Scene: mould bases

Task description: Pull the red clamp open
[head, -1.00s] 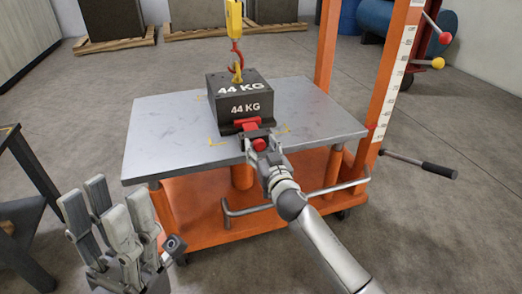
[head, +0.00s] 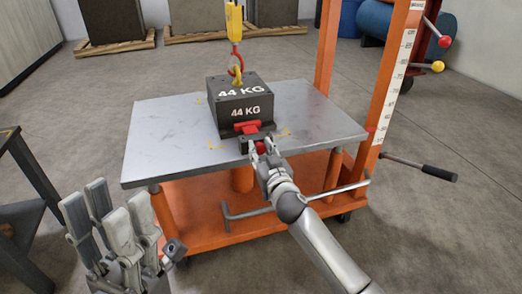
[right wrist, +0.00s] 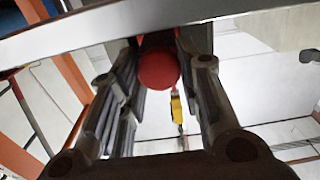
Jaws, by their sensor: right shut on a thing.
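The red clamp (head: 247,127) sits at the near bottom edge of a dark block marked 44 KG (head: 240,103). Its red end points toward me. My right gripper (head: 262,147) is shut on this red end, just past the near edge of the table. In the right wrist view the rounded red end (right wrist: 158,70) sits between the two fingers, and the rest of the clamp is mostly hidden. My left gripper (head: 108,203) is open and empty at the lower left, away from the table.
The block stands on a grey lift table (head: 160,135) with an orange frame (head: 395,70). A yellow hoist hook (head: 234,20) hangs at the block's top. A black-gripped lever (head: 438,172) sticks out at right. A dark table (head: 15,170) stands at left.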

